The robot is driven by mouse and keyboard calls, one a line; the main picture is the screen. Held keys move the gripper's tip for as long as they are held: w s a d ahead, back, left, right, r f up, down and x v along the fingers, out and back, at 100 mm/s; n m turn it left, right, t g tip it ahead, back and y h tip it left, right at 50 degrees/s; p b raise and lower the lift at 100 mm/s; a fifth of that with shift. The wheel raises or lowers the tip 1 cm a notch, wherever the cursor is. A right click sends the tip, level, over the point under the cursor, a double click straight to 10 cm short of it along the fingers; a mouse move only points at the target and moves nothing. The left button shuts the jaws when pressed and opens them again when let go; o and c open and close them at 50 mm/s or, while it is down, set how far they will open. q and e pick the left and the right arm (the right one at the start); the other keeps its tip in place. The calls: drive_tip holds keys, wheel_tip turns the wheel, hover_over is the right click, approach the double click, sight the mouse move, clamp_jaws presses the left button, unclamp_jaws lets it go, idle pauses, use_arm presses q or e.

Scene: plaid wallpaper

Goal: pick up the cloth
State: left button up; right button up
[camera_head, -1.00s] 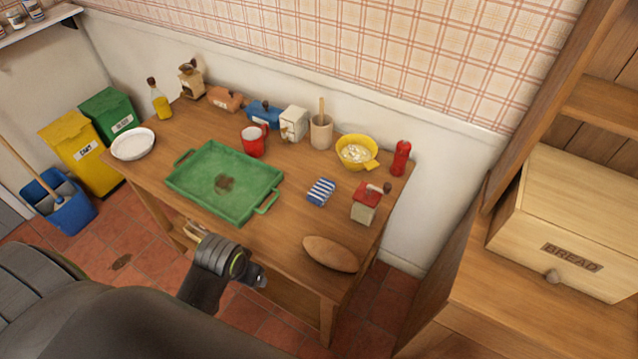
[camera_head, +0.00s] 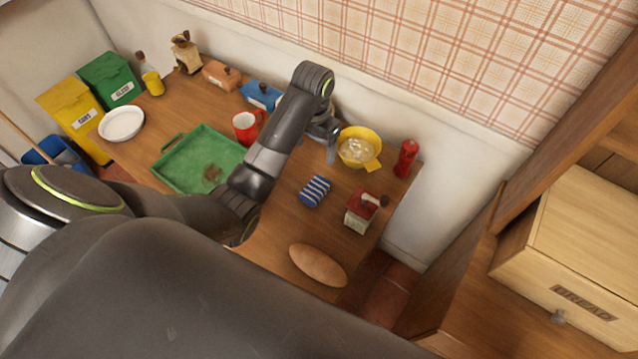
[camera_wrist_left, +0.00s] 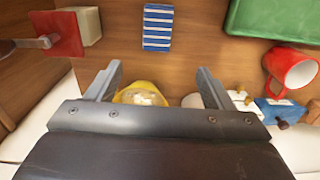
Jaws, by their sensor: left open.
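The cloth (camera_head: 315,191) is a small folded piece with blue and white stripes, lying on the wooden table in the head view. It also shows at the top of the left wrist view (camera_wrist_left: 158,27), beyond the fingertips. My left gripper (camera_head: 331,152) points down beside the yellow bowl, behind the cloth and apart from it. In the left wrist view its two fingers (camera_wrist_left: 157,80) are spread wide with nothing held between them. My right gripper is not in view.
The yellow bowl (camera_head: 360,148) stands close to my left gripper. A red-topped grinder (camera_head: 360,213) is right of the cloth, a loaf (camera_head: 318,265) is in front, and a green tray (camera_head: 185,178) is left. Bare table surrounds the cloth.

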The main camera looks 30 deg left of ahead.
use_arm(q)
wheel_tip(320, 180, down, 3)
drive_tip(key=s+b, duration=0.1)
drive_tip(key=b, duration=0.2)
hover_over(315, 188)
wheel_tip(315, 188, down, 7)
drive_tip(key=shift+a+f, duration=0.1)
drive_tip(key=shift+f, duration=0.35)
drive_tip(key=shift+w+f, duration=0.1)
drive_tip(key=shift+f, duration=0.1)
wheel_tip(315, 188, down, 5)
drive_tip(key=shift+r+p, duration=0.15)
drive_tip(key=shift+p, duration=0.15)
drive_tip(key=shift+f, duration=0.3)
drive_tip(key=shift+c, duration=0.2)
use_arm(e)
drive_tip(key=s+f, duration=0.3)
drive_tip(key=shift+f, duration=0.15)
use_arm(q)
drive_tip(key=c, duration=1)
